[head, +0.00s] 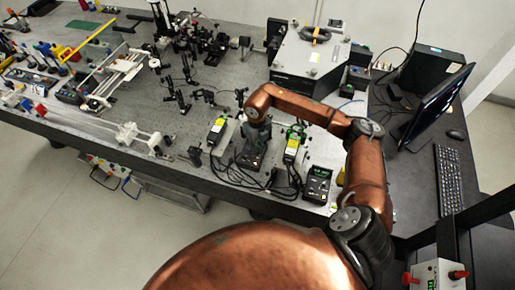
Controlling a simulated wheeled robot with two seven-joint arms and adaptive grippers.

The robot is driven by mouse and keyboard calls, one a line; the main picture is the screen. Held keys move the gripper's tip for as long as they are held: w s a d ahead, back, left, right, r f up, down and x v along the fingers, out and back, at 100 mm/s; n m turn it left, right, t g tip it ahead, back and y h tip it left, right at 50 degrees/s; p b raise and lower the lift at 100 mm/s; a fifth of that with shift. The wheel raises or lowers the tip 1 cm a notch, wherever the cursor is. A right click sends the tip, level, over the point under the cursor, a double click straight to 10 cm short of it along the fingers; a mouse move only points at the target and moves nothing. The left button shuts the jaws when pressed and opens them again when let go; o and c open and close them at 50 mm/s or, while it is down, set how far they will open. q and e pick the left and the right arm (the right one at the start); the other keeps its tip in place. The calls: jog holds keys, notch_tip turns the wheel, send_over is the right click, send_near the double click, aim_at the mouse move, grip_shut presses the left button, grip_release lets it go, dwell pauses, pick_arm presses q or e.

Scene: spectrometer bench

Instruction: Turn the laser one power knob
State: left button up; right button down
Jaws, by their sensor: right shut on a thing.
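My copper right arm reaches in from the right over the bench. Its right gripper (256,138) points down onto a small black laser power box (249,161) near the bench's front edge. The gripper is shut at the top of this box; the knob is too small and covered to make out. A second black power box (318,183) with a green display stands to the right. My left gripper is not in view.
Black cables (270,181) run along the bench's front edge. Several optics mounts (181,95) stand behind and left of the gripper. A large grey box (308,62) stands at the back. A monitor (436,105) and keyboard (452,180) are at the right.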

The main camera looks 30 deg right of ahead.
jog(key=shift+w+r, duration=0.1)
jog(key=c, duration=1.9)
grip_release()
notch_tip(320, 180, up, 12)
